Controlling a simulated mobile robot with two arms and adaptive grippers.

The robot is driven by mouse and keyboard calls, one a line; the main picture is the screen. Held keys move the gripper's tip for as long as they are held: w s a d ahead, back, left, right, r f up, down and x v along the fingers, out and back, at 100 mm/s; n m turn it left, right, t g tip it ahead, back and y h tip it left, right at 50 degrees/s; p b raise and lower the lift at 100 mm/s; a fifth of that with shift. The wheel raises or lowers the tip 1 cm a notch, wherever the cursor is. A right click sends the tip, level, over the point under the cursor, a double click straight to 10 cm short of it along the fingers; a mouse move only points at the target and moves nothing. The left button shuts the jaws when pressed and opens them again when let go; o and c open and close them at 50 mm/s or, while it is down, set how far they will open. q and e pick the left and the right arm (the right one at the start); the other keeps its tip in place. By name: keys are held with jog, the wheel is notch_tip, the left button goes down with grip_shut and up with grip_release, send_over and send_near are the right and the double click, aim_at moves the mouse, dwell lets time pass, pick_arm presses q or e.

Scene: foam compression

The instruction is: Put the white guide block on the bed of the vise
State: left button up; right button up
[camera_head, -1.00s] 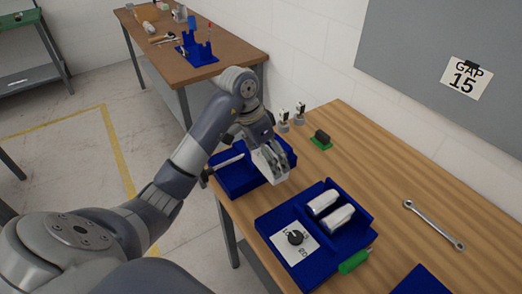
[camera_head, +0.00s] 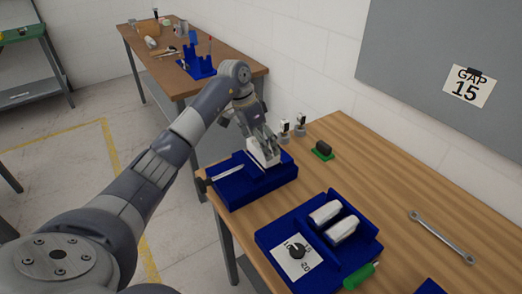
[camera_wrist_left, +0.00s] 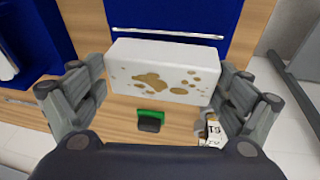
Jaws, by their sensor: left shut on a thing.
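The white guide block (camera_head: 264,153) is in my left gripper (camera_head: 261,138), at the back right part of the blue vise (camera_head: 235,191) in the head view. I cannot tell whether it touches the vise. In the left wrist view the block (camera_wrist_left: 165,58) shows brown spots on its face and lies between the two fingers of the left gripper (camera_wrist_left: 160,90). The blue vise body (camera_wrist_left: 190,16) shows behind it, with a thin metal bar (camera_wrist_left: 166,33) that also lies on the vise in the head view (camera_head: 228,172). My right gripper is out of view.
A blue tray (camera_head: 318,275) with two white blocks and a dial stands in front right of the vise. A dark block on a green base (camera_head: 322,151) and two small gauges (camera_head: 285,130) stand behind. A wrench (camera_head: 441,238) lies at right.

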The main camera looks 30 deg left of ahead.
pick_arm(q)
notch_tip(320, 180, down, 2)
jog(key=shift+s+f+p, duration=0.1)
jog(key=shift+f+p, duration=0.05)
jog(key=shift+p, duration=0.35)
jog(key=shift+f, duration=0.3)
jog(key=o, duration=1)
jog(key=b+v, duration=0.2)
jog(key=v, duration=1)
